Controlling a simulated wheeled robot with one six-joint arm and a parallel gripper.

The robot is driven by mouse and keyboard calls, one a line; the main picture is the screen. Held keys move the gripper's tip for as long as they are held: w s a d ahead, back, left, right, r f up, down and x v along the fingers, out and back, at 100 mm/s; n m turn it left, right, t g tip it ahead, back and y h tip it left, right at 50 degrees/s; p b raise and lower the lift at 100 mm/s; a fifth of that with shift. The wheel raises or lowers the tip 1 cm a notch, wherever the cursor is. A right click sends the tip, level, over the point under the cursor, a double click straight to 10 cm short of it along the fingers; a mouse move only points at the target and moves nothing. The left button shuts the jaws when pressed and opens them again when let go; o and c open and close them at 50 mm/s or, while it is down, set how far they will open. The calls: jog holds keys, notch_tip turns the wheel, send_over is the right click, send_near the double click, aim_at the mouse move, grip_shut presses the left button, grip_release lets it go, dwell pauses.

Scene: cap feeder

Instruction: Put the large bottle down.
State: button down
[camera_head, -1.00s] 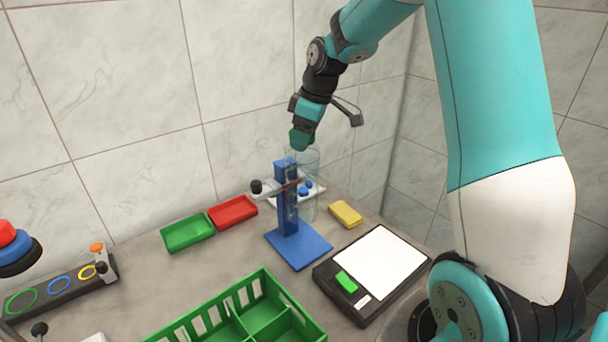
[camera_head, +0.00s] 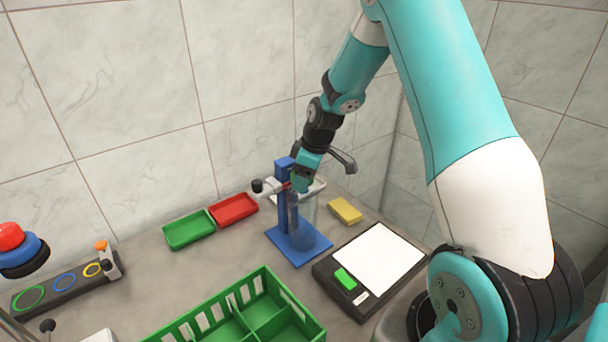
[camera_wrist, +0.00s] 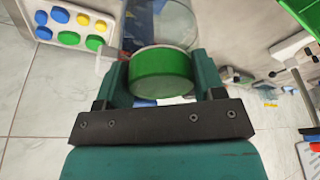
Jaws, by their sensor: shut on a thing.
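The large bottle is a clear, see-through cylinder (camera_head: 303,216) with a green cap, which shows in the wrist view (camera_wrist: 160,74). My gripper (camera_head: 302,184) is shut on the capped top of the bottle, with one finger on each side of the cap. The bottle hangs upright below it, beside the post of the blue stand (camera_head: 283,210). Its lower end overlaps the stand's flat blue base (camera_head: 284,248). I cannot tell whether the bottle touches that base. The clear body also shows beyond the cap in the wrist view (camera_wrist: 177,22).
A scale (camera_head: 333,284) with a white plate lies in front right. A yellow block (camera_head: 345,210), a red tray (camera_head: 233,209) and a green tray (camera_head: 188,230) are nearby. A green divided crate (camera_head: 283,284) stands in front. A white holder (camera_wrist: 54,43) carries several coloured caps.

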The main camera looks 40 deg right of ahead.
jog(key=shift+c, duration=1.1)
grip_release()
jog(key=shift+f, duration=0.1)
jog(key=a+b+v, duration=0.1)
jog(key=b+v, duration=0.1)
jog(key=v, duration=1)
jog(key=s+a+r+y, duration=0.1)
jog(key=s+a+r, duration=0.1)
jog(key=s+a, duration=0.35)
jog(key=s+a+r, duration=0.2)
jog(key=s+a, duration=0.1)
jog(key=a, duration=0.6)
jog(key=s+a+g, duration=0.1)
jog(key=s+a, duration=0.4)
jog(key=s, duration=0.4)
jog(key=s+a+m+g+y, duration=0.1)
jog(key=s+a, duration=0.4)
jog(key=s, duration=0.3)
jog(key=shift+s+a+r, duration=0.2)
jog(key=shift+s+a, duration=0.15)
jog(key=shift+s, duration=0.05)
